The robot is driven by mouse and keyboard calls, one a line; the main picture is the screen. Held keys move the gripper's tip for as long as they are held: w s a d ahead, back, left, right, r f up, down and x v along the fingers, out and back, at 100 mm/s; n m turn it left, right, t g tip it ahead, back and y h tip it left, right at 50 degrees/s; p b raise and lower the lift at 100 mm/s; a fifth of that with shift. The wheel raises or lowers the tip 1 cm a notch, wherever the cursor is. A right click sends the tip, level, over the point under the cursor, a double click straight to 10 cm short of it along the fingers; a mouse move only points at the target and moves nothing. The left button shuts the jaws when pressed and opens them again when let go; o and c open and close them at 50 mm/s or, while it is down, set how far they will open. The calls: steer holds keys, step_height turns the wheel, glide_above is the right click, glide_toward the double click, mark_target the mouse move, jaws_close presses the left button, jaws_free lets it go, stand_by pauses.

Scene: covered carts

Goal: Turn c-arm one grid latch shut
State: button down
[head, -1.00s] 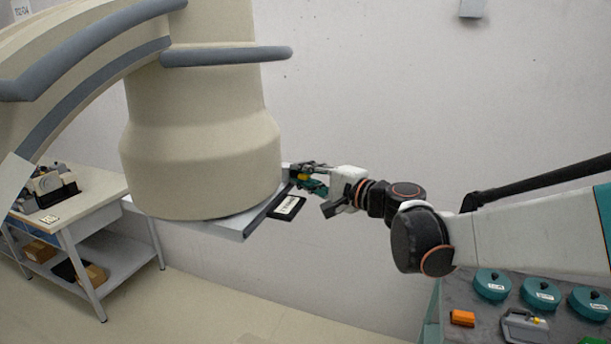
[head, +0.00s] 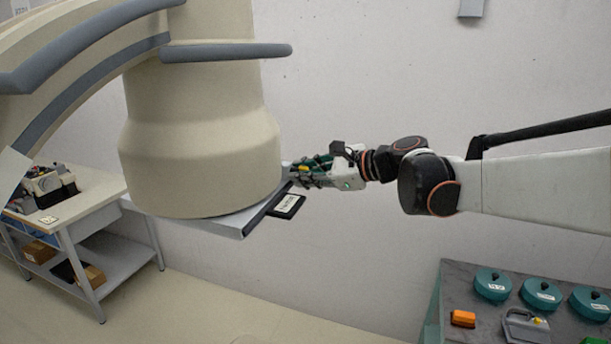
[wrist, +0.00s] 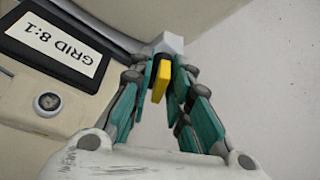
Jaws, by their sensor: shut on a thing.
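The c-arm's beige cylindrical head (head: 200,150) hangs at the left of the head view, with a flat grey plate (head: 232,222) under it. A black-framed label (head: 287,207) sits at the plate's right edge; in the wrist view the label (wrist: 55,45) reads GRID 8:1. The yellow latch (wrist: 160,80) shows between the fingers in the wrist view, in front of a pale grey block (wrist: 168,44). My gripper (wrist: 160,75) is shut on the latch, with teal fingers on either side. In the head view my gripper (head: 298,170) is at the plate's right edge.
A round metal lock or screw (wrist: 48,102) is on the beige surface beside the label. A dark table (head: 465,285) at lower right bears teal round containers (head: 492,284) and an orange block (head: 463,318). A white cart (head: 95,195) stands at left.

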steer(key=m+g+b, duration=0.1)
steer(key=m+g, duration=0.2)
steer(key=m, duration=0.1)
steer(key=shift+y, duration=0.3)
stand_by(0.5)
steer(key=c, duration=1.7)
jaws_free()
steer(key=shift+d, duration=0.1)
steer(key=v, duration=1.2)
